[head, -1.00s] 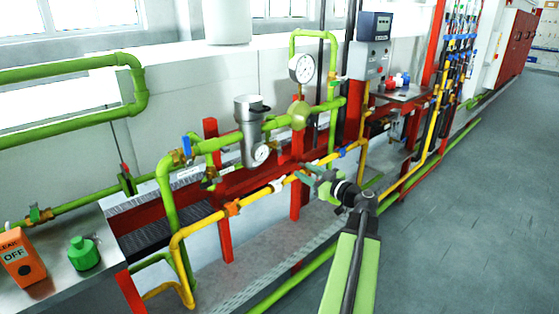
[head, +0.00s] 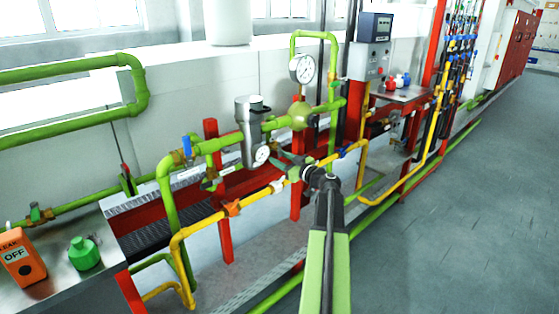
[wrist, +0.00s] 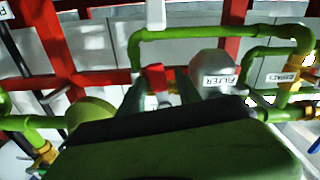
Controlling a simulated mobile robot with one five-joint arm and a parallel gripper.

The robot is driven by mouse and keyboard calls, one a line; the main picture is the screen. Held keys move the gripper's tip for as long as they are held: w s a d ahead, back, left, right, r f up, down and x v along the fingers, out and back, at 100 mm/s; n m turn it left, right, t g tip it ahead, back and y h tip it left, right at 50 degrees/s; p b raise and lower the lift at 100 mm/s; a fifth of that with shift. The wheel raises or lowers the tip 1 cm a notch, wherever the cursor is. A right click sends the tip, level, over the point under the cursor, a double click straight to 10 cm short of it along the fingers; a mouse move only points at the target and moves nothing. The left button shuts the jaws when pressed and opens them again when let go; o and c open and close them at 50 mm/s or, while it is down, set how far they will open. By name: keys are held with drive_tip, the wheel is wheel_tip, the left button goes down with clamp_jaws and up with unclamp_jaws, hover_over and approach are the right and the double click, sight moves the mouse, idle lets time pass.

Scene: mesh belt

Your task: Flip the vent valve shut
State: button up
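I cannot tell for sure which fitting is the vent valve. In the wrist view a small red piece (wrist: 155,77) shows between my fingertips; it may be a valve handle, and I cannot tell whether they touch it. My gripper (head: 283,162) is beside the yellow pipe, low and right of the grey filter (head: 251,132). The wrist view shows its two dark fingers (wrist: 160,90) apart, with the filter (wrist: 214,72) just right of them. A brass valve (wrist: 290,88) with a tag is at that view's right. In the head view a blue-handled valve (head: 187,148) sits on the green pipe.
The yellow pipe (head: 205,225) carries an orange-handled valve (head: 232,208) and runs close to my gripper. A pressure gauge (head: 303,69) and red posts (head: 296,200) stand behind. An orange box marked OFF (head: 22,258) is on the left bench. The grey floor at right is clear.

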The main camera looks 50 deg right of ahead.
clamp_jaws()
drive_tip(key=shift+a+m, duration=0.3)
drive_tip(key=shift+m, duration=0.8)
drive_tip(key=shift+o, duration=0.5)
unclamp_jaws()
drive_tip(key=shift+s, duration=0.1)
